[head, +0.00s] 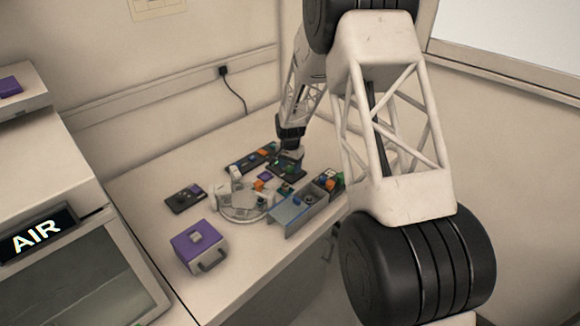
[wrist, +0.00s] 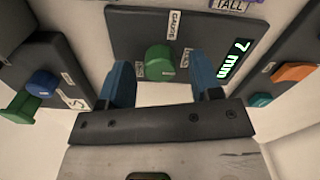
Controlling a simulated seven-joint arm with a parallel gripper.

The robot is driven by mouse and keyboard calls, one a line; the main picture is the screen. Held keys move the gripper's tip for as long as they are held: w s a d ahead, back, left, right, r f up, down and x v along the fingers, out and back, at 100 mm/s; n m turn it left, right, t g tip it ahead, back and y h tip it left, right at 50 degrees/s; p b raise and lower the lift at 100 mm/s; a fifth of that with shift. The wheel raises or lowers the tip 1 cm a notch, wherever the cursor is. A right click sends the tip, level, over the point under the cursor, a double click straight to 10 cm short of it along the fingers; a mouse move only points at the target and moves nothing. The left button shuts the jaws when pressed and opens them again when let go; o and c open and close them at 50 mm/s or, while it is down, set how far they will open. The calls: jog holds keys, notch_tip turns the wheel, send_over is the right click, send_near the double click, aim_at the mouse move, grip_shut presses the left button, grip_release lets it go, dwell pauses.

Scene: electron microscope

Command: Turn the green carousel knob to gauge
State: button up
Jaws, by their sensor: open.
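The green carousel knob (wrist: 160,61) sits on a dark panel (wrist: 126,25) in the wrist view. Around it are small white labels; the one above it reads "GAUGE" (wrist: 174,24), and the side labels are too small to read surely. A lit green display (wrist: 234,64) beside the knob reads "7 mm". My gripper (wrist: 166,84) is open, with one blue finger on each side of the knob and gaps between. In the head view my gripper (head: 288,160) is over the panel at the back of the bench and hides most of it.
Another green knob (wrist: 18,107) and a blue knob (wrist: 42,82) are on a panel at left. An orange knob (wrist: 294,72) and a teal knob (wrist: 261,99) are at right. In the head view, a purple-topped box (head: 199,242) and a blue-grey tray (head: 290,216) stand on the bench.

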jog(key=shift+f, duration=0.2)
jog(key=shift+c, duration=0.4)
jog(key=c, duration=0.9)
jog(key=shift+o, duration=0.2)
